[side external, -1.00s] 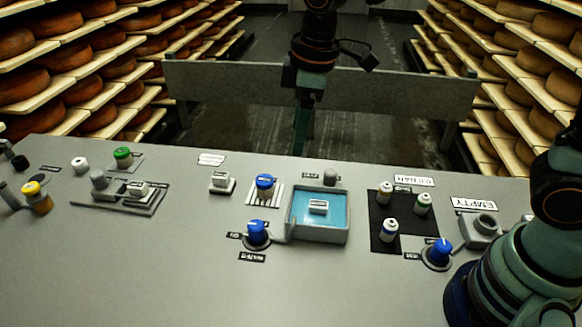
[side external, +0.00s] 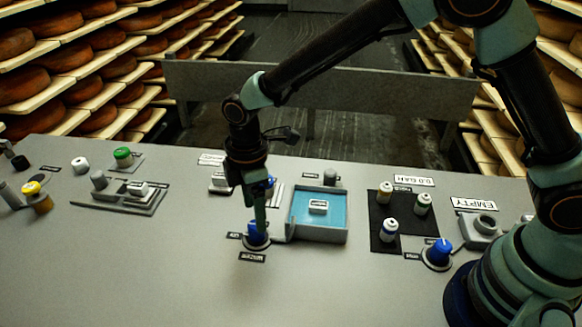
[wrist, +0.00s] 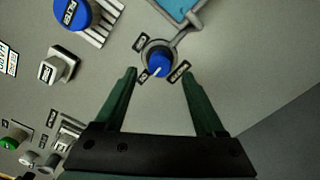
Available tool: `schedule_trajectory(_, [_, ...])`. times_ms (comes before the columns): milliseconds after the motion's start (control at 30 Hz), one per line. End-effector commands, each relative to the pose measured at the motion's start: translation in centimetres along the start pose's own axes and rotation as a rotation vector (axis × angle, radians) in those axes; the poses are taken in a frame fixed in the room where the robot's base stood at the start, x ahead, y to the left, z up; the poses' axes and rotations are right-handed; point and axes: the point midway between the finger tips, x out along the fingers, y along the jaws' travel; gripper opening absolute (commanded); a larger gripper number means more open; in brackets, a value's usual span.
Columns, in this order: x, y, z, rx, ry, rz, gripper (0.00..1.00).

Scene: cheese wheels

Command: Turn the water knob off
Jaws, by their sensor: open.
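A blue knob with a white pointer line (wrist: 158,63) sits on a grey round base beside the blue basin, with small black labels around it. In the side view the same knob (side external: 254,232) is mostly hidden behind my gripper (side external: 258,222). In the wrist view my gripper (wrist: 160,85) is open, its two green fingers on either side below the knob, and nothing is between them. A second blue knob (side external: 438,252) sits at the right of the panel; which one is the water knob is not readable.
The grey basin with blue water (side external: 333,237) is just right of the knob. A black mat (side external: 405,222) with several small jars lies further right. A striped rack with a blue-topped item (wrist: 75,12) is close behind. The panel's front is clear.

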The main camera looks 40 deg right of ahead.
Motion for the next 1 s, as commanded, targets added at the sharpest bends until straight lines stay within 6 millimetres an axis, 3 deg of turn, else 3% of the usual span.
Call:
schedule_trajectory(100, [2.2,-0.1,0.1,0.001,-0.003,-0.003,0.72])
schedule_trajectory(300, [4.3,0.0,0.0,0.001,0.000,0.000,0.72])
schedule_trajectory(700, [4.9,0.0,0.0,0.001,0.001,0.001,0.72])
schedule_trajectory(900, [4.9,0.0,0.0,0.001,0.001,0.001,0.00])
schedule_trajectory(1000, [4.9,0.0,0.0,0.002,0.001,0.001,0.00])
